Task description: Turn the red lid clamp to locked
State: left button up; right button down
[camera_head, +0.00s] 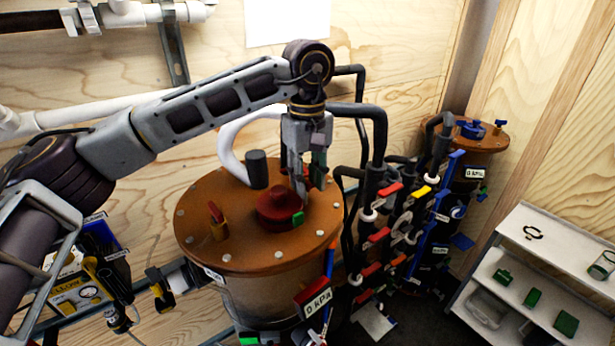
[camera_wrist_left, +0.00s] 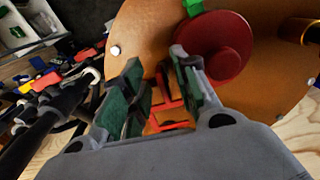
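The brown-orange round lid (camera_head: 190,240) tops a large drum and also fills much of the left wrist view (camera_wrist_left: 140,25). A dark red round cap (camera_head: 278,205) with a green tab sits at its middle; it also shows in the left wrist view (camera_wrist_left: 213,47). My left gripper (camera_head: 306,190) points down beside this cap, over the lid's right part. Its green-padded fingers (camera_wrist_left: 160,98) are apart. A bright red piece (camera_wrist_left: 168,105) shows between them; I cannot tell whether they touch it. My right gripper is out of view.
A dark pipe manifold with red, yellow and blue valve handles (camera_head: 390,190) stands right of the drum. White shelves (camera_head: 540,232) are at the far right.

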pick_arm(q)
jog(key=shift+f, duration=0.1)
grip_shut()
dwell(0.3)
dwell(0.4)
